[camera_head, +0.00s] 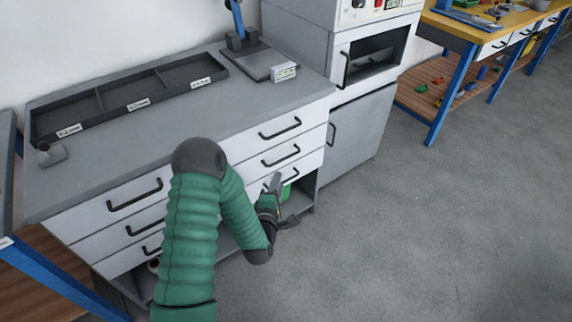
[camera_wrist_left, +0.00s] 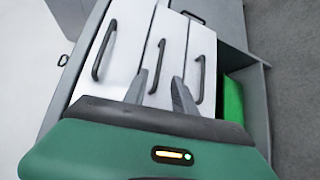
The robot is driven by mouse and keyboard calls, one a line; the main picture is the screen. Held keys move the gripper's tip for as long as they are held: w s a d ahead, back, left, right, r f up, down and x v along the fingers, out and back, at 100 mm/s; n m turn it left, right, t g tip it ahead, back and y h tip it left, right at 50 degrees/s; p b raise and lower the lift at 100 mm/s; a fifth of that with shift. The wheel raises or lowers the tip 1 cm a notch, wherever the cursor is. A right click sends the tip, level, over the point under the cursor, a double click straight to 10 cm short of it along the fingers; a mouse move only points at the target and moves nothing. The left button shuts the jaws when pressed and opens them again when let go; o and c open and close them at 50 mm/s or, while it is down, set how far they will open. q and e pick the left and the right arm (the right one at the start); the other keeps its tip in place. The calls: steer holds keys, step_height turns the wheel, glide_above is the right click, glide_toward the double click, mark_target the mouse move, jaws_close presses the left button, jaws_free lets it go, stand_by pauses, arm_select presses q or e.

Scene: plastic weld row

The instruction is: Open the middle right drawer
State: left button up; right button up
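The middle right drawer (camera_head: 258,162) is a white front in the bench's right-hand stack and looks shut. Its dark bar handle (camera_head: 281,155) also shows in the left wrist view (camera_wrist_left: 161,58). My left gripper (camera_head: 282,202) is open and empty in front of the lower part of this stack. In the left wrist view its two fingers (camera_wrist_left: 160,84) point at the drawer fronts, and the lower part of the middle handle shows between them. I cannot tell how far the fingertips are from it. My right gripper is in neither view.
The top right drawer handle (camera_head: 280,129) and bottom right drawer handle (camera_wrist_left: 199,80) lie on either side. A green box (camera_wrist_left: 232,100) sits in the open shelf below. A grey cabinet (camera_head: 357,138) stands to the right. The floor (camera_head: 440,220) in front is clear.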

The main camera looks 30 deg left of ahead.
mark_target(285, 159)
arm_select(q)
steer(key=shift+b+x, duration=1.75)
steer(key=shift+x, duration=5.1)
steer(key=shift+f, duration=0.1)
steer(key=shift+c, duration=0.3)
jaws_close()
steer(key=shift+s, duration=0.1)
steer(key=shift+f, duration=0.15)
